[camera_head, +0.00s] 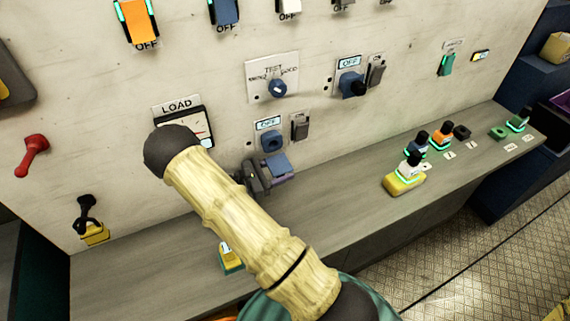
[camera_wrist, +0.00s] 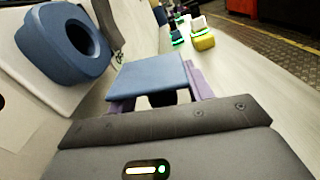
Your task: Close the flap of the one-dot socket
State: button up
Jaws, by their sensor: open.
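The lower blue socket (camera_head: 272,140) is on the panel under a lit OFF label, with its hole uncovered. Its grey flap (camera_head: 300,127) stands open to its right. My gripper (camera_head: 280,170) is open, just below the socket and apart from the flap. Its jaw end, with blue and purple parts (camera_wrist: 160,90), fills the middle of the wrist view.
The grey ledge (camera_head: 330,200) runs below the panel. Several coloured plugs, including a white one on a yellow base (camera_head: 405,180), stand on its right part. A load meter (camera_head: 190,122), a test knob (camera_head: 277,88) and a red lever (camera_head: 31,155) are on the panel.

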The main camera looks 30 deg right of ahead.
jog(key=shift+d, duration=0.85)
grip_shut()
